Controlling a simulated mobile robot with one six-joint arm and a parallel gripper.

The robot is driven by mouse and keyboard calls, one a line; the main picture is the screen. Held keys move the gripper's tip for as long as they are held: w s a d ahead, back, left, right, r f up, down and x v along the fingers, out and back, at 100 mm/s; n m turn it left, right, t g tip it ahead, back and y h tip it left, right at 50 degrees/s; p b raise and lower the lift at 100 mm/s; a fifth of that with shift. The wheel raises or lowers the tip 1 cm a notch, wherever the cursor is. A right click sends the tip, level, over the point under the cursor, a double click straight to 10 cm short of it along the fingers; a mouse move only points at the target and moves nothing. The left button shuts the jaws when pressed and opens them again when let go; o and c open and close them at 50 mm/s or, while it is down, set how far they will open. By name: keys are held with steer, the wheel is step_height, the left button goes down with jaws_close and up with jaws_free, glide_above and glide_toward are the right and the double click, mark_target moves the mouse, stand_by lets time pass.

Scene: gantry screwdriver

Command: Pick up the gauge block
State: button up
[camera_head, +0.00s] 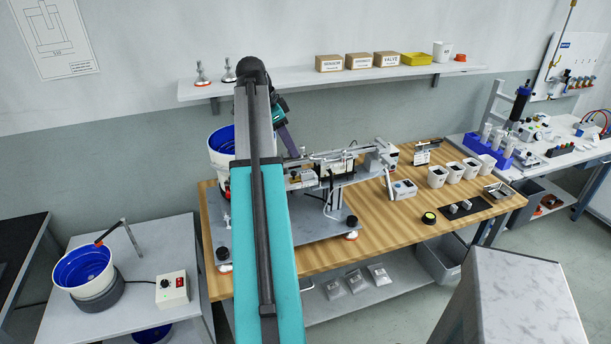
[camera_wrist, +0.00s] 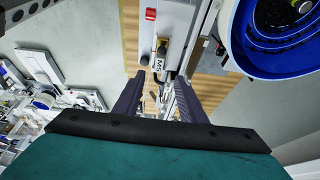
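I cannot single out the gauge block with certainty. Small silver blocks (camera_head: 460,206) lie on a black mat (camera_head: 478,203) at the right front of the wooden table, and one may be it. My gripper (camera_wrist: 160,88) shows two dark fingers spread apart with nothing held between them in the wrist view. In the head view my gripper (camera_head: 288,142) is partly hidden behind my arm, above the left part of the table and far to the left of the mat. The wrist view does not clearly show the small blocks.
A gantry device (camera_head: 330,165) stands on a metal plate on the wooden table (camera_head: 390,228). Blue-lined bowl feeders stand behind my arm and on the left table (camera_head: 85,268). White cups (camera_head: 455,171) stand behind the mat. A shelf (camera_head: 300,82) with boxes hangs on the wall.

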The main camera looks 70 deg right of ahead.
steer(key=p, duration=0.1)
glide_above(304, 172)
steer(key=w+a, duration=0.2)
steer(key=shift+s+d+f, duration=0.1)
steer(key=shift+d+f, duration=0.05)
steer(key=shift+f, duration=2.55)
steer(key=shift+f, duration=0.15)
steer(key=shift+p+x, duration=1.05)
steer(key=shift+x, duration=0.15)
steer(key=shift+p+x, duration=0.3)
steer(key=shift+x, duration=0.95)
jaws_close()
